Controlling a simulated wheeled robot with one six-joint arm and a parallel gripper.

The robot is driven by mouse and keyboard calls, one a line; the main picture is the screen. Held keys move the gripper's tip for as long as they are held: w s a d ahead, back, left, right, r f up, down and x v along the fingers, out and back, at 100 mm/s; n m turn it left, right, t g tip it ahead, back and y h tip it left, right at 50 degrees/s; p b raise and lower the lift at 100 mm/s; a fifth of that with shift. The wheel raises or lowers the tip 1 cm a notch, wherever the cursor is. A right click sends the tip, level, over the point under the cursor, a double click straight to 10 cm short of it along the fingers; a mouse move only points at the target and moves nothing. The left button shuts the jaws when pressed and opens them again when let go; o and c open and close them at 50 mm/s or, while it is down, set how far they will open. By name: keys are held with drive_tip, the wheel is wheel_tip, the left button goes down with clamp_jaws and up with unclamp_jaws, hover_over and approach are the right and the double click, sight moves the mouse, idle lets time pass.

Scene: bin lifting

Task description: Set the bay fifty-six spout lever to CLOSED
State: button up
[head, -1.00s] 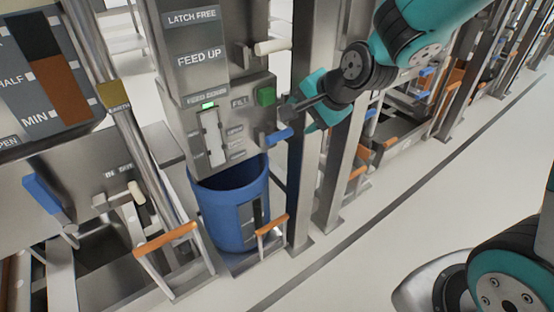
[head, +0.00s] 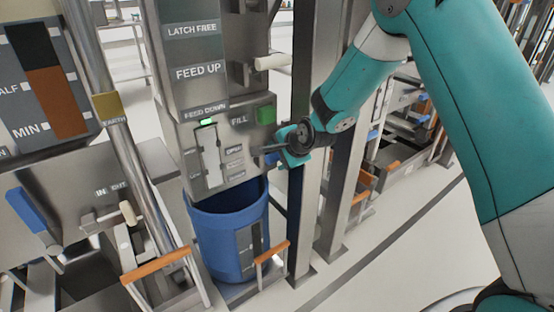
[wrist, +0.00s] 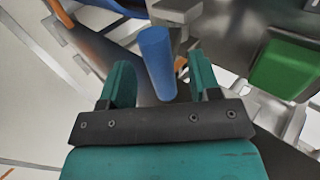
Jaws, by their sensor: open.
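A blue bar handle (wrist: 157,62), which looks like the spout lever, shows in the wrist view between the two teal fingers of my gripper (wrist: 160,80). The fingers are apart, with a gap visible on each side of the bar.
A green block (head: 265,115) is on the panel above my gripper, also large at right in the wrist view (wrist: 284,68). A white-tipped lever (head: 272,62) sticks out higher up. A blue bin (head: 228,235) stands below. Steel posts (head: 312,190) rise close to the right.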

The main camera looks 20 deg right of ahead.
drive_tip(key=shift+x, duration=1.2)
clamp_jaws()
